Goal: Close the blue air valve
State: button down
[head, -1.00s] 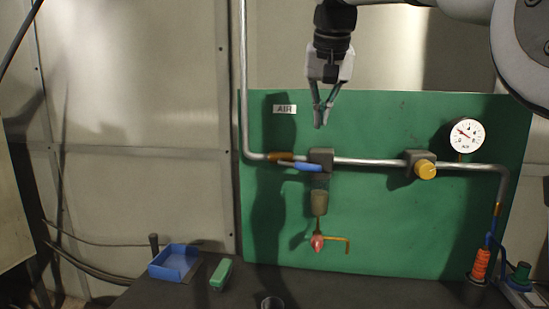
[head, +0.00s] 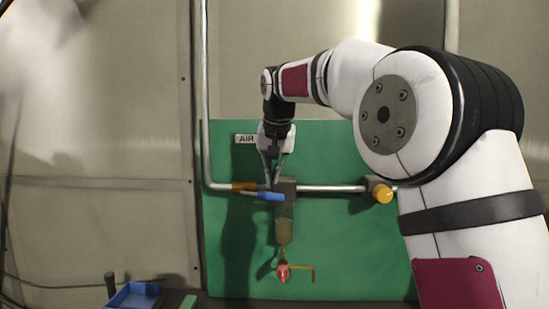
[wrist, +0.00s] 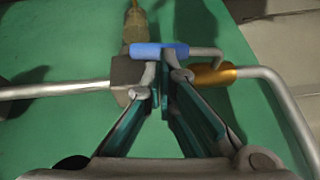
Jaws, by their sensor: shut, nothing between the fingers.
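The blue air valve's lever (head: 270,196) lies roughly along the silver pipe, its blue grip pointing left from the grey valve body (head: 285,190). The lever's blue grip also shows in the wrist view (wrist: 160,50), with the valve body (wrist: 127,72) to its left there. My gripper (head: 271,184) is shut and empty, pointing down at the pipe just above the blue grip. In the wrist view my fingertips (wrist: 164,74) are close to the grip and partly overlap it. I cannot tell whether they touch it.
A brass fitting (head: 244,186) sits on the pipe left of the lever. A yellow knob (head: 382,193) is to the right. A filter bowl (head: 284,232) with a red drain valve (head: 283,272) hangs below. A blue tray (head: 134,296) stands lower left.

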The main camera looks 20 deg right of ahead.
aim_at(271, 194)
jog(key=shift+p+x, duration=0.3)
jog(key=shift+x, duration=1.6)
jog(key=shift+f, duration=0.1)
jog(key=shift+d+f+y, duration=0.1)
jog(key=shift+f+y, duration=0.05)
jog(key=shift+y, duration=0.25)
